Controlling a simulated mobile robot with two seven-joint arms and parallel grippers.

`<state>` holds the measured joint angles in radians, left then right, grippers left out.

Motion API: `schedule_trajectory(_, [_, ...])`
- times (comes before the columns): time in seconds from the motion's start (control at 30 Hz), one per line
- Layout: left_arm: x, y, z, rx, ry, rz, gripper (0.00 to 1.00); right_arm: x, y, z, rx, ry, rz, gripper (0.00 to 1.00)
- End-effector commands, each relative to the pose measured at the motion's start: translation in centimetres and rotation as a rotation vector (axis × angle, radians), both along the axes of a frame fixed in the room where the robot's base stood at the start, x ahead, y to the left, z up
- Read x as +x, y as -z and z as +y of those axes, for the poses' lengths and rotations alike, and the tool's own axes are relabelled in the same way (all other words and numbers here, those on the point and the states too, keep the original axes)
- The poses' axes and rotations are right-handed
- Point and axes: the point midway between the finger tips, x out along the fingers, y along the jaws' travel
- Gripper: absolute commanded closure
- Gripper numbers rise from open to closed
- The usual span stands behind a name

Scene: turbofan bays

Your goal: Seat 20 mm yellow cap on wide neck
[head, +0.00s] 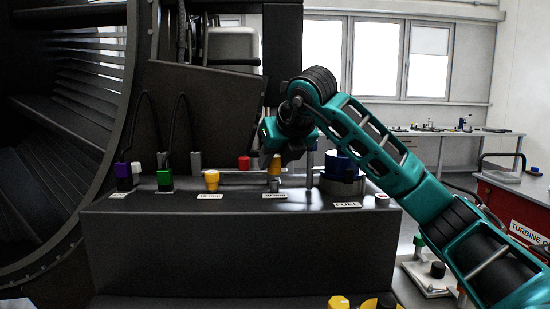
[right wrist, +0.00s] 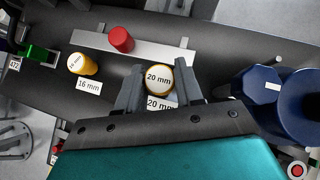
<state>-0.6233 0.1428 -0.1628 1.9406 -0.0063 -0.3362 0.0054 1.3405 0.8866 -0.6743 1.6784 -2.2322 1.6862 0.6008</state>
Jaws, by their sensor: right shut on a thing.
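The 20 mm yellow cap (right wrist: 158,78) is between the two fingers of my right gripper (right wrist: 160,88), its white marked top facing the camera. In the head view the right gripper (head: 276,160) points down at the bench, shut on the yellow cap (head: 275,166). The wide neck (head: 274,184) stands directly below the cap, behind the 20 mm label (head: 275,196). The cap is in line with the neck; I cannot tell whether they touch. The left gripper is not in view.
Left of it stands the yellow 16 mm cap (head: 211,179), with a red cap (head: 244,162) behind. A blue fitting (head: 342,172) stands close on the right, near the FUEL label (head: 347,205).

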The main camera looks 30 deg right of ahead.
Motion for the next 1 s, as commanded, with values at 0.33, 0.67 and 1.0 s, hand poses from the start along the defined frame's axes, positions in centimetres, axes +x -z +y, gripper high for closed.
schedule_trajectory(0.33, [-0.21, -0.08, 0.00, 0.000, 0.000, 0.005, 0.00, 0.00, -0.06, -0.03, -0.001, 0.001, 0.000, 0.92])
schedule_trajectory(0.67, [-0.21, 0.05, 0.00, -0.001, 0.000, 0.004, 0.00, 0.00, 0.11, -0.03, 0.000, 0.000, 0.000, 0.92])
schedule_trajectory(1.0, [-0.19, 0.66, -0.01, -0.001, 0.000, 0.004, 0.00, 0.00, 0.93, -0.03, 0.000, 0.000, 0.000, 0.92])
